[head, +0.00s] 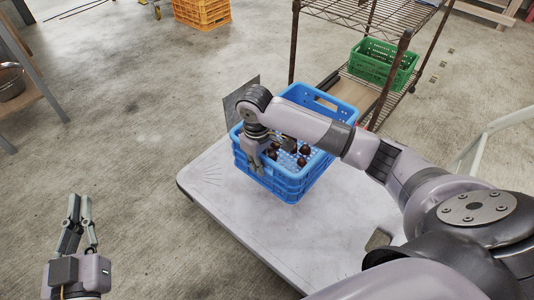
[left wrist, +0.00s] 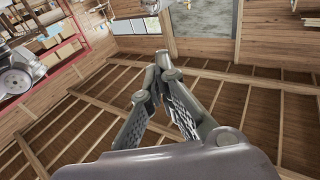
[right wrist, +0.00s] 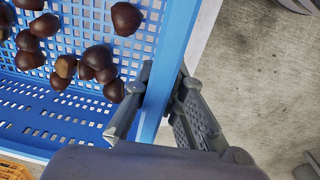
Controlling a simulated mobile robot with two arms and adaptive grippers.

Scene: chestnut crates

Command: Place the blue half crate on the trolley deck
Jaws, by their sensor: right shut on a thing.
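The blue half crate (head: 318,182) is upright over the pale grey trolley deck (head: 225,200), near its far end. It looks as if it rests there, but its underside is hidden. Brown chestnuts (head: 304,150) lie in it. My right gripper (head: 262,160) is shut on the crate's left wall. In the right wrist view one finger is inside and one outside the blue wall (right wrist: 172,55), with chestnuts (right wrist: 97,57) inside. My left gripper (head: 80,200) is empty, left of the trolley over the floor. In the left wrist view its fingertips (left wrist: 157,68) meet.
A wire shelf rack (head: 405,40) stands behind the trolley, with a green crate (head: 375,72) on its low shelf. An orange crate (head: 203,14) is on the floor at the back. A table with a metal bowl (head: 11,84) is at the left. The floor between is clear.

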